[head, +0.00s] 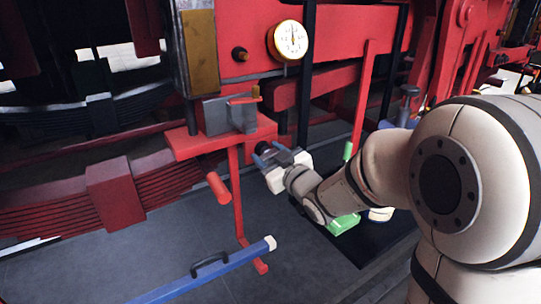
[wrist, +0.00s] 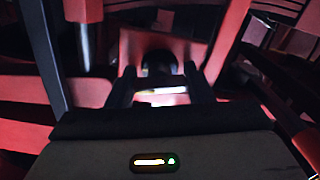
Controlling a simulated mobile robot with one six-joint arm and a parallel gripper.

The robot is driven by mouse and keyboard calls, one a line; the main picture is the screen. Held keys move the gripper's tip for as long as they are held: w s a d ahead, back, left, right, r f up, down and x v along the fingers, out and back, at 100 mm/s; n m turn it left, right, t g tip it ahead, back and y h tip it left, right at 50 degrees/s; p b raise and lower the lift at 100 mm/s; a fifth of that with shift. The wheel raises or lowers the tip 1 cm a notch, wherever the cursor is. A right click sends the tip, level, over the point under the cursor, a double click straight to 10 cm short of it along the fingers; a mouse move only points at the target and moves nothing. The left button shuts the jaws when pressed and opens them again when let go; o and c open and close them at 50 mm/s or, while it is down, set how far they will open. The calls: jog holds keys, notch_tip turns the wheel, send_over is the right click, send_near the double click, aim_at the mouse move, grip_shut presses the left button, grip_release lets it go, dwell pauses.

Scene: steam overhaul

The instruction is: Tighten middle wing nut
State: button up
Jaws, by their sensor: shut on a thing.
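My gripper (head: 269,154) is at the middle of the head view, below the red frame and just right of the red bracket. In the wrist view its two dark fingers (wrist: 161,80) reach forward on both sides of a dark rounded part (wrist: 158,62). They are shut on this part, which I take to be the middle wing nut. Its wings cannot be made out, and the fingers hide its sides. A reddish plate (wrist: 190,47) is behind it. In the head view the nut is mostly hidden by the gripper.
A red bracket (head: 190,144) with a grey block (head: 218,116) stands left of the gripper. A red rod (head: 236,195) hangs below it. A blue bar (head: 215,273) with a black handle is lower down. A round gauge (head: 289,40) is above. A green object (head: 342,224) lies below my arm.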

jog(key=shift+m+b, duration=0.6)
jog(key=shift+m, duration=1.1)
jog(key=o, duration=1)
jog(key=v, duration=0.7)
jog(key=shift+s+d+b, duration=0.25)
jog(key=shift+s+b, duration=0.1)
